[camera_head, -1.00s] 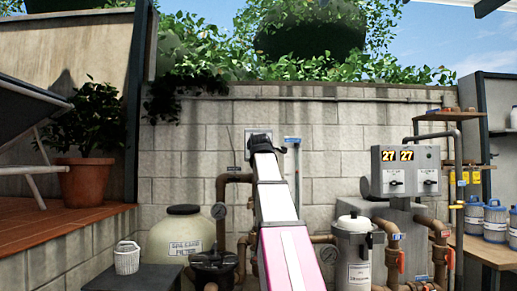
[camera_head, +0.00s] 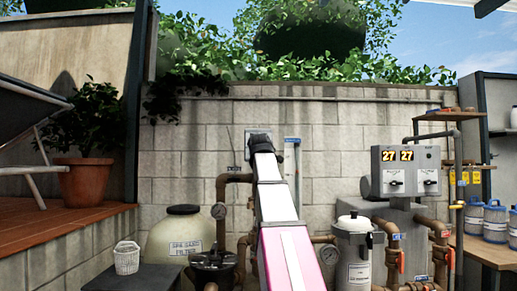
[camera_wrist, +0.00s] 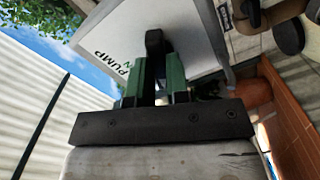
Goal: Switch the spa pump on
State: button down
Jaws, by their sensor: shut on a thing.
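The spa pump switch box is a pale grey plate (camera_wrist: 110,50) in the wrist view, with the lettering "PUMP" partly readable. Its black switch handle (camera_wrist: 154,42) stands out from the plate between my fingers. My gripper (camera_wrist: 157,72) has green fingers shut on this handle. The plate appears tilted in the wrist view. In the head view the box (camera_head: 248,131) sits on the block wall, mostly covered by my arm's dark end. My fingers and the handle are hidden there. The handle's on or off position cannot be read.
A grey heater unit (camera_head: 406,170) with two "27" displays stands right of my arm. A white canister (camera_head: 353,245), pipes and a sand filter (camera_head: 172,235) stand below. A blue-topped rod (camera_head: 292,140) is on the wall close right of my arm's end.

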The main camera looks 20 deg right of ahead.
jog(key=m, duration=1.4)
jog(key=c, duration=1)
grip_release()
jog(key=v, duration=0.7)
